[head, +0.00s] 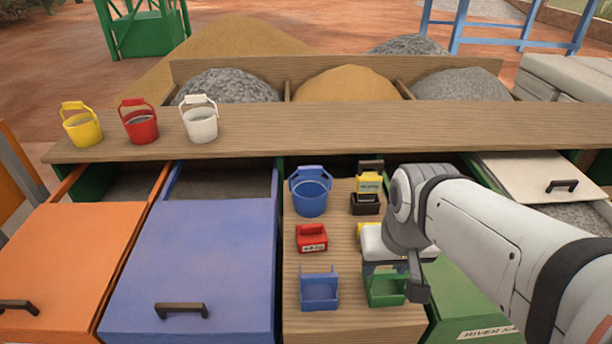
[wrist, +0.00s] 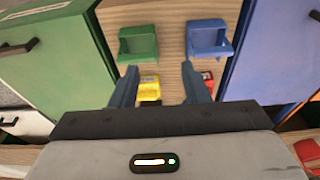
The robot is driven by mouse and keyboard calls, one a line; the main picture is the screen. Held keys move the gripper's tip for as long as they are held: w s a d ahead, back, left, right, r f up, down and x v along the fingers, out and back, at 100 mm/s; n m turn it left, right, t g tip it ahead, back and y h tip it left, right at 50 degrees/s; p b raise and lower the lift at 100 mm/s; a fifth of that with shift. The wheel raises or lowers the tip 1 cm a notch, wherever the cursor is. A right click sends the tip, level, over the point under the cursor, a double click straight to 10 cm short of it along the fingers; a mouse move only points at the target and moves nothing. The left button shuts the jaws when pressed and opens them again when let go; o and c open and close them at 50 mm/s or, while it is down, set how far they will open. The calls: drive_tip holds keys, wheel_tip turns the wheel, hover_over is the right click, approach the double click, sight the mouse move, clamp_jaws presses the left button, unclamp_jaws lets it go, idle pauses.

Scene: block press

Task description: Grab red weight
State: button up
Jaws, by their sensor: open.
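The red weight (head: 312,238) is a small red block with a handle and a pale label, standing on the wooden shelf between the blue cabinet and my arm. In the wrist view the red weight (wrist: 208,77) shows only partly, just right of my right finger, which hides some of it. My gripper (wrist: 159,68) is open and empty. A yellow weight (wrist: 149,88) shows between its fingers. In the head view my gripper is right of the red weight, over the yellow weight and near the green scoop; its fingertips are hard to make out there.
A blue scoop (head: 319,290) is in front of the red weight and a blue bucket (head: 310,192) behind it. A green scoop (head: 384,288) is to the right. A yellow-and-black item (head: 367,190) stands behind. Blue (head: 205,265) and green (wrist: 50,55) cabinets flank the shelf.

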sight(312, 227)
drive_tip(key=o, duration=0.7)
drive_tip(key=shift+n+t, duration=0.4)
drive_tip(key=shift+t, duration=0.1)
drive_tip(key=w+a+f+b, duration=0.1)
drive_tip(key=w+f, duration=0.1)
drive_tip(key=w, duration=0.2)
drive_tip(key=w+a+f+b, duration=0.2)
drive_tip(key=w, duration=0.3)
drive_tip(key=w+a+f+b, duration=0.1)
drive_tip(key=w+f+b, duration=0.1)
drive_tip(key=w, duration=0.3)
drive_tip(key=shift+a, duration=0.3)
drive_tip(key=o, duration=0.5)
drive_tip(key=shift+t, duration=0.4)
drive_tip(key=w+a+f+b, duration=0.1)
drive_tip(key=w+a+f, duration=0.1)
drive_tip(key=w, duration=0.1)
drive_tip(key=w+a+f+b, duration=0.1)
drive_tip(key=w+a+f, duration=0.1)
drive_tip(key=w, duration=0.1)
drive_tip(key=w+a+f+b, duration=0.1)
drive_tip(key=w+a+f, duration=0.1)
drive_tip(key=w, duration=0.1)
drive_tip(key=shift+a, duration=0.1)
drive_tip(key=shift+s+a+b+x, duration=0.15)
drive_tip(key=shift+b+x, duration=0.05)
drive_tip(key=shift+x, duration=1.6)
drive_tip(key=shift+s+a+b+x, duration=0.1)
drive_tip(key=shift+b+x, duration=0.1)
drive_tip(key=shift+x, duration=1.6)
